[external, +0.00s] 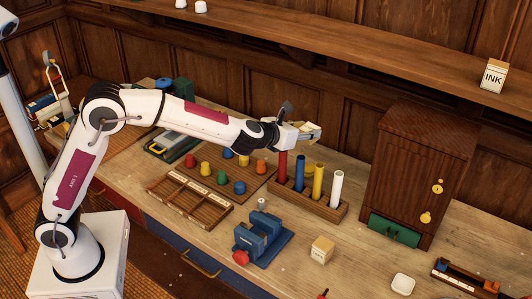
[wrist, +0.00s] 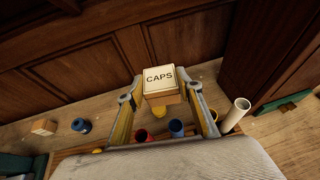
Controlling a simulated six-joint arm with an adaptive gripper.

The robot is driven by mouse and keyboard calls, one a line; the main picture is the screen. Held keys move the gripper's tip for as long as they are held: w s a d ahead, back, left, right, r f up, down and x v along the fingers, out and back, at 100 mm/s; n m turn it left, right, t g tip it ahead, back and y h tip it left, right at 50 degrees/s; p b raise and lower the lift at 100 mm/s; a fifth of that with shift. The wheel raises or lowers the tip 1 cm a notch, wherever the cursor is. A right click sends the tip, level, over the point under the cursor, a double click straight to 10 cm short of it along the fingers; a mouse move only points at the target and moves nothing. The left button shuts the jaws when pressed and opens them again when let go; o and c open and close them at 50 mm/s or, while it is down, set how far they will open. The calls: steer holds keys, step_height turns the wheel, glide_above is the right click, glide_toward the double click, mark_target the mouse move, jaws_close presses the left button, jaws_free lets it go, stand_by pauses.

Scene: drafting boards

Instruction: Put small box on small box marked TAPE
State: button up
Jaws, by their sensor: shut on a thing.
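My gripper (external: 307,133) is raised above the tube rack and shut on a small cream box marked CAPS (wrist: 160,78). In the wrist view, the box sits between the two fingers with its lettered face visible. In the external view, the held box is partly hidden by the gripper. Another small cream box (external: 321,249) stands on the bench at the front right, apart from my gripper; its marking is too small to read.
The rack (external: 310,203) holds upright red, blue, yellow and white tubes below my gripper. A blue vise-like tool (external: 262,240) stands left of the front box, and a white dish (external: 403,284) to its right. A brown cabinet (external: 418,170) stands behind. An INK box (external: 493,76) is on the shelf.

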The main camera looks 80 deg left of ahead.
steer(key=d+m+h, duration=0.1)
steer(key=d, duration=1.3)
steer(key=m+t+h, duration=0.1)
steer(key=m+h, duration=0.1)
glide_above(318, 247)
step_height(318, 247, down, 4)
steer(key=shift+w+f, duration=0.1)
steer(key=shift+f, duration=0.45)
steer(key=shift+a+f, duration=0.1)
steer(key=shift+f, duration=0.05)
steer(key=shift+f, duration=3)
steer(key=shift+f, duration=1.85)
steer(key=shift+f, duration=0.1)
